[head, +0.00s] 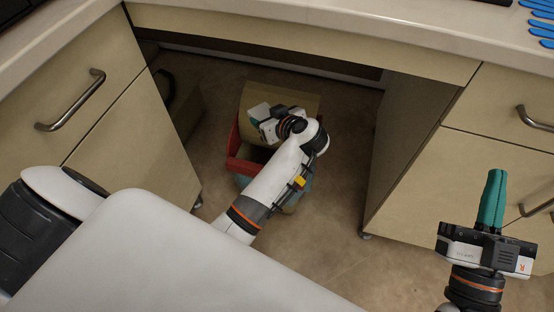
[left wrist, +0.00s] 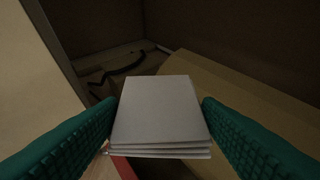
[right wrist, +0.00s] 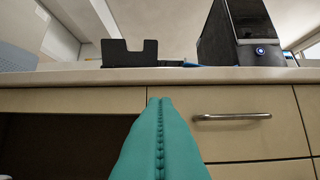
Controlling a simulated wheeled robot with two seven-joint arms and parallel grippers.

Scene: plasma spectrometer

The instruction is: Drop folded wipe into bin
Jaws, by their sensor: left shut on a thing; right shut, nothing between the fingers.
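The folded wipe is a white, layered square pad (left wrist: 160,108) between the teal fingers of my left gripper (left wrist: 159,103). In the head view a white edge of the wipe (head: 258,110) shows beside my left gripper (head: 262,118), partly hidden by the wrist. The bin (head: 235,152) has a red rim and stands on the floor under the counter, with a tan panel behind it. My left gripper is over the bin's back part, and my arm hides much of the opening. A bit of red (left wrist: 124,168) shows below the wipe. My right gripper (head: 495,178) is shut and empty, pointing up.
Drawer cabinets stand left (head: 120,120) and right (head: 425,185) of the knee space, under the pale counter (head: 320,28). Blue gloves (head: 541,25) lie on the counter at the right. A dark computer-like box (right wrist: 240,30) stands on the counter. The floor (head: 345,215) is clear.

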